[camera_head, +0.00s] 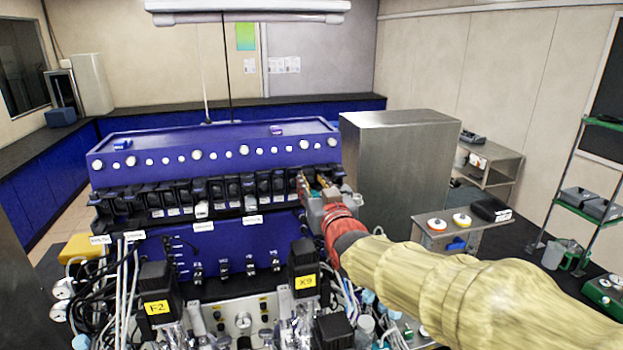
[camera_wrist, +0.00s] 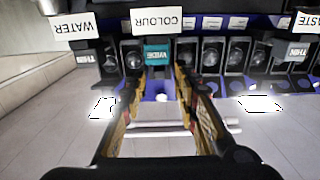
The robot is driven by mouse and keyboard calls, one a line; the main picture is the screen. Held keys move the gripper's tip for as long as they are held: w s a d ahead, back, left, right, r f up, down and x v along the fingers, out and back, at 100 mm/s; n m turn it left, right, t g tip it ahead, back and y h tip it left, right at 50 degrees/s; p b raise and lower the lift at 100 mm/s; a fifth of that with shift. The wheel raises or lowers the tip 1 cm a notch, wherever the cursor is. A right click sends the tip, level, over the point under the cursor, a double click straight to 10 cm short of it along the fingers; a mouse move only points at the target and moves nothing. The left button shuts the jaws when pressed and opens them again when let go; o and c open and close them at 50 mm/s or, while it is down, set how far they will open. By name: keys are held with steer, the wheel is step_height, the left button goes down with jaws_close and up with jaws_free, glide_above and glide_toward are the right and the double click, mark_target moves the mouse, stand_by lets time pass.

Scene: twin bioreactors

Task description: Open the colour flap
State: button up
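In the wrist view a white label reading COLOUR (camera_wrist: 163,20) hangs above a black pump unit. Just below it is a teal piece marked WIDE (camera_wrist: 157,55), seemingly on the colour flap; the flap's own outline is hard to make out. My gripper (camera_wrist: 163,76) is open. Its two fingers lie on either side of the view's middle, with the teal piece beyond and between the tips. No object is between the fingers, and I cannot tell whether a tip touches the unit. In the head view my gripper (camera_head: 314,183) is at the right end of the black pump row (camera_head: 235,189).
Neighbouring units carry labels WATER (camera_wrist: 75,27) and WASTE (camera_wrist: 307,20); a THIN piece (camera_wrist: 297,51) is at the right. A blue housing (camera_head: 215,145) rises behind the row. A steel cabinet (camera_head: 400,155) stands right of it. Tubing and fittings crowd the front.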

steer(key=shift+w+a, duration=0.15)
steer(key=shift+w, duration=0.5)
steer(key=shift+s, duration=0.1)
steer(key=shift+c, duration=0.2)
steer(key=shift+c, duration=1.2)
jaws_close()
